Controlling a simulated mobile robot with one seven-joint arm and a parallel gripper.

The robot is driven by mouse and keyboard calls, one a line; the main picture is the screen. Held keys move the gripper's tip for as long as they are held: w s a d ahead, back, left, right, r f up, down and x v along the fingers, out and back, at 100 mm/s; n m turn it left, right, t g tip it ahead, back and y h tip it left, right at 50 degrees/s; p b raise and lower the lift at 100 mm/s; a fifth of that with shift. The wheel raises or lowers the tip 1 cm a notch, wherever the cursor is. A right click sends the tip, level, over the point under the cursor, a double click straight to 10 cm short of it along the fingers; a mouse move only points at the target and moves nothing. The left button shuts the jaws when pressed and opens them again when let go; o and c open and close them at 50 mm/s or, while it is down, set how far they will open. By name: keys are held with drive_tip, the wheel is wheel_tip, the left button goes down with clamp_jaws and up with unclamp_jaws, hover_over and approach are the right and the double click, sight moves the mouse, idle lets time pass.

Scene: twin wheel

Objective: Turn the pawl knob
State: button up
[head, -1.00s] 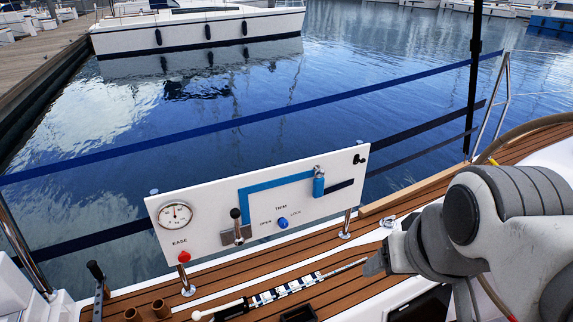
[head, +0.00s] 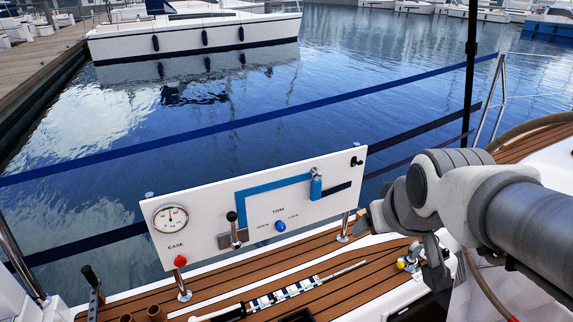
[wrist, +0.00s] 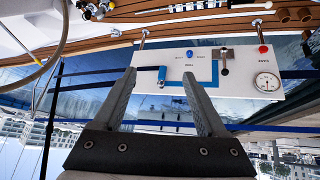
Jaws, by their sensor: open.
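The pawl knob (head: 280,226) is a small blue knob low on the white panel (head: 200,240), between the OPEN and LOCK labels and under TRIM. In the wrist view, which shows the panel upside down, the pawl knob (wrist: 190,53) lies beyond the fingertips. My gripper (wrist: 160,76) is open and empty, its two fingers apart and pointing at the panel. In the head view my gripper (head: 364,220) is just right of the panel's lower right corner, with the fingers partly hidden, apart from the knob.
The panel also bears a gauge (head: 171,217), a red EASE button (head: 180,261), a black-topped lever (head: 232,222) and a blue handle (head: 316,187) on a blue track. A striped rod (head: 288,292) lies on the deck. Blue rails run behind the panel above water.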

sight(282, 229)
drive_tip(key=w+a+f+n+t+y+b, duration=0.1)
drive_tip(key=w+f+n+t+b, duration=0.15)
drive_tip(key=w+f, duration=0.75)
drive_tip(key=w+a+f+n+t+y+b, duration=0.15)
drive_tip(key=w+f+n+t, duration=0.35)
drive_tip(key=w, duration=0.9)
drive_tip(key=a+f+n+t+y+b, duration=0.1)
drive_tip(key=a+f+n+y+b, duration=0.25)
drive_tip(key=f, duration=0.85)
drive_tip(key=a+f+n+t+y+b, duration=0.1)
drive_tip(key=a+f+n+y+b, duration=0.2)
drive_tip(key=f, duration=1)
drive_tip(key=shift+n+g+h, duration=0.25)
drive_tip(key=shift+n+h, duration=0.15)
drive_tip(key=shift+h, duration=0.1)
drive_tip(key=x, duration=1.6)
drive_tip(key=shift+w+a+r, duration=0.1)
drive_tip(key=shift+w+a, duration=0.05)
drive_tip(key=shift+a, duration=0.4)
clamp_jaws()
